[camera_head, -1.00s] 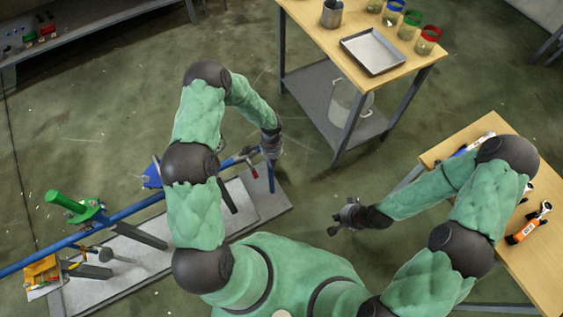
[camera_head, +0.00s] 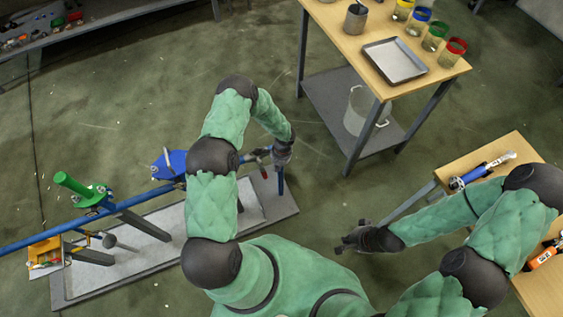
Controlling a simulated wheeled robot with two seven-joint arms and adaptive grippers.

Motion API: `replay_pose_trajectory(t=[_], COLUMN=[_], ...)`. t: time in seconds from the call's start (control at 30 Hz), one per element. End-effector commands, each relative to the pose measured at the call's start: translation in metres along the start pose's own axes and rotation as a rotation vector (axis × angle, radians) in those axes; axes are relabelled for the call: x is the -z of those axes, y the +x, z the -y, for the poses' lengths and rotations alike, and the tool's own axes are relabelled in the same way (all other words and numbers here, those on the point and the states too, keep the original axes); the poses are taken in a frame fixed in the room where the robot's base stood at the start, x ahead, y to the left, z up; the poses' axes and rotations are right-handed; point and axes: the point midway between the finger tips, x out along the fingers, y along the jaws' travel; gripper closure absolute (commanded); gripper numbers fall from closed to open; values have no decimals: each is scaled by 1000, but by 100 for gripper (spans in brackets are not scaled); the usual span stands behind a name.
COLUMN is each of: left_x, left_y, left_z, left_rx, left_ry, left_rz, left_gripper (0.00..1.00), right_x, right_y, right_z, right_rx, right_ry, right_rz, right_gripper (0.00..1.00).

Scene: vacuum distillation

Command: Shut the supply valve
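A blue pipe (camera_head: 48,236) runs on posts above a grey base plate. A green valve-like fitting (camera_head: 83,190) with an upright green cylinder stands on it, and a blue fitting (camera_head: 168,165) sits further right, partly behind my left arm. A small red-handled part (camera_head: 264,174) shows near the pipe's right end. The frames do not show which part is the supply valve. My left gripper (camera_head: 282,158) is at the pipe's right end, close to the red handle; contact and finger opening are too small to tell. My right gripper (camera_head: 346,243) is empty, fingers apart, over the floor.
A wooden table (camera_head: 345,35) at the back holds a metal tray (camera_head: 395,60), a grey cup (camera_head: 355,18) and several jars with coloured rims. Another table (camera_head: 517,150) at right holds tools. A yellow-orange item (camera_head: 45,252) is at the pipe's left end. Floor between is clear.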

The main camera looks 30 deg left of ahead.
Motion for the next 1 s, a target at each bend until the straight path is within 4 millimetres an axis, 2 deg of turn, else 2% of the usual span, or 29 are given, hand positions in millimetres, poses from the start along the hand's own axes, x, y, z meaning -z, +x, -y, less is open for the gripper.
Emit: replay_pose_trajectory(t=[0.2, 0.67, 1.0], left_x=[-22, -27, -41], left_y=[3, 4, 12], left_z=[2, 2, 1], left_rx=[2, 3, 2], left_ry=[-2, -1, -1], left_rz=[-2, -3, -2], left_gripper=[100, 100, 100], right_x=[0, 0, 1], right_y=[3, 3, 16], right_z=[-1, -1, -6], right_rx=[0, 0, 0], right_ry=[0, 0, 0], right_rz=[0, -1, -1], right_gripper=[100, 100, 100])
